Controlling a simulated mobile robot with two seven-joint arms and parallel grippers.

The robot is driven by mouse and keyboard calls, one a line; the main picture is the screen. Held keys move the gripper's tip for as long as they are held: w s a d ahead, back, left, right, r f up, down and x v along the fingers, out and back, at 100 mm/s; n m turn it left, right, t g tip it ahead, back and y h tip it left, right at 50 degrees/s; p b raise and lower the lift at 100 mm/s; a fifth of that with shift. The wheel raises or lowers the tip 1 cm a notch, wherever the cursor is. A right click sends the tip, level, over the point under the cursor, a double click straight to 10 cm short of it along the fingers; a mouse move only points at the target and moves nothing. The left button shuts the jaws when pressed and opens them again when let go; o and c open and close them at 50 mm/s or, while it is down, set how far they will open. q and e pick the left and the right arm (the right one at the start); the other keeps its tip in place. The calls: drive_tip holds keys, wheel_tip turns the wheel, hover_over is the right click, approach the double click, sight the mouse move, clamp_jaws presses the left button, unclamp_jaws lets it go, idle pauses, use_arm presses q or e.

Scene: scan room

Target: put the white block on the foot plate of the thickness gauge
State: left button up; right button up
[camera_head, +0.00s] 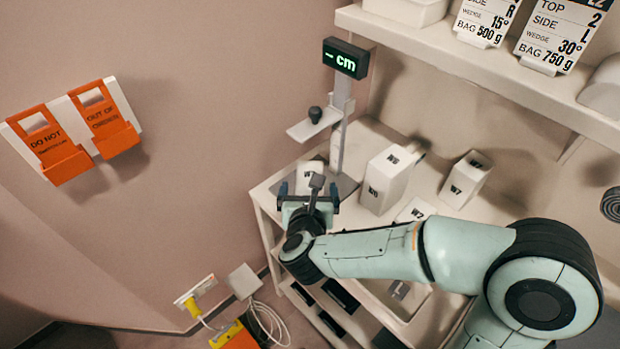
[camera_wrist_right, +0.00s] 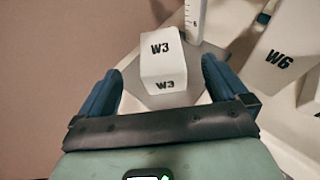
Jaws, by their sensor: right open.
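The white block marked W3 (camera_wrist_right: 161,48) stands upright between the spread fingers of my right gripper (camera_wrist_right: 161,66), with gaps on both sides. In the head view this block (camera_head: 309,172) shows just behind my right gripper (camera_head: 309,191), which is open. The thickness gauge has an upright post (camera_head: 341,130), a green "- cm" display (camera_head: 345,58) and a pale sliding arm (camera_head: 314,125) above the block. Its grey foot plate (camera_head: 346,187) lies at the post's base. The block appears to stand on it; its lower edge is partly hidden. My left gripper is out of view.
White blocks W6 (camera_head: 388,180) and W7 (camera_head: 465,180) stand to the right on the white cart top (camera_head: 267,196). Another white block (camera_head: 415,210) is partly behind my arm. A shelf (camera_head: 470,62) overhangs the back. Orange holders (camera_head: 103,118) hang on the left wall.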

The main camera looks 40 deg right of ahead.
drive_tip(key=v, duration=0.5)
drive_tip(key=shift+f+p, duration=0.1)
drive_tip(key=shift+p, duration=0.2)
